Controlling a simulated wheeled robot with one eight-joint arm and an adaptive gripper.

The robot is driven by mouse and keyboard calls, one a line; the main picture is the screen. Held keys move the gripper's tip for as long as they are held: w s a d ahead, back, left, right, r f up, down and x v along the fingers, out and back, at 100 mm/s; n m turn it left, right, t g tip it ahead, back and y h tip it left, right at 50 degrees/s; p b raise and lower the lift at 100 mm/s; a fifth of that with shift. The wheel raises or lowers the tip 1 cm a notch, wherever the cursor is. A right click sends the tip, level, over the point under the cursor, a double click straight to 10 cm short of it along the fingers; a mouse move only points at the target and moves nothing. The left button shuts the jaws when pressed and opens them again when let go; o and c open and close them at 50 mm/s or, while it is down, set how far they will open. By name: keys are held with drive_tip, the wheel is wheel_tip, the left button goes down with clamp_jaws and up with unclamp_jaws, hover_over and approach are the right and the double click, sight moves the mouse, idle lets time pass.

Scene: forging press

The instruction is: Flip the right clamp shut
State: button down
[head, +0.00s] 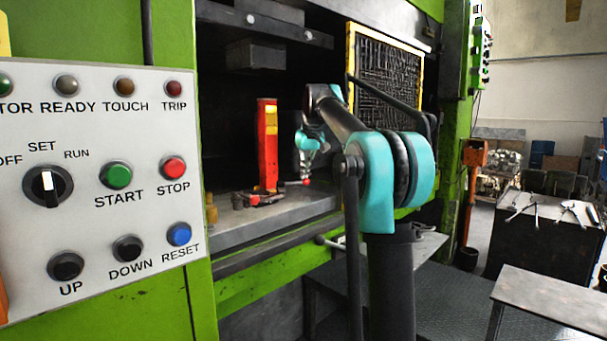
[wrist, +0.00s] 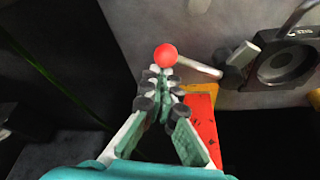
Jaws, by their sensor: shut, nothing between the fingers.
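The right clamp's red ball knob (wrist: 165,55) is on a pale rod in the wrist view, just beyond my fingertips. The rod runs right toward a dark bracket with a round opening (wrist: 287,63). In the head view the knob (head: 306,182) is a small red dot low inside the press. My gripper (wrist: 160,85) has its fingertips together, with nothing between them, close to the knob. I cannot tell whether they touch it. In the head view my gripper (head: 304,170) points down over the press bed, and my arm hides much of the clamp's area.
A red and yellow upright block (head: 268,145) stands on the bed (head: 235,218) left of my gripper; it also shows in the wrist view (wrist: 201,120). A yellow-framed mesh guard (head: 388,70) is behind my arm. A control panel (head: 95,230) fills the left.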

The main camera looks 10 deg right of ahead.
drive_tip(key=s+m, duration=0.2)
drive_tip(key=shift+s+d+m+h, duration=0.1)
drive_tip(key=shift+s+m+h, duration=0.1)
drive_tip(key=shift+m+h, duration=0.2)
drive_tip(key=s+m, duration=0.1)
drive_tip(key=s+m+h, duration=0.1)
drive_tip(key=m, duration=0.1)
drive_tip(key=shift+s+a+m, duration=0.25)
drive_tip(key=shift+s+m, duration=0.15)
drive_tip(key=s+m, duration=0.1)
drive_tip(key=s+a+m+h, duration=0.1)
drive_tip(key=m, duration=0.1)
drive_tip(key=shift+s+a+m+g, duration=0.15)
drive_tip(key=shift+s+m+g, duration=0.05)
drive_tip(key=shift+m+g, duration=0.1)
drive_tip(key=shift+s+a, duration=0.3)
drive_tip(key=shift+s, duration=0.1)
drive_tip(key=shift+h, duration=0.3)
drive_tip(key=shift+w+d+r, duration=0.1)
drive_tip(key=shift+w+d, duration=0.2)
drive_tip(key=shift+w+d+r, duration=0.25)
drive_tip(key=shift+w+d, duration=0.75)
drive_tip(key=v, duration=1)
drive_tip(key=shift+w, duration=0.2)
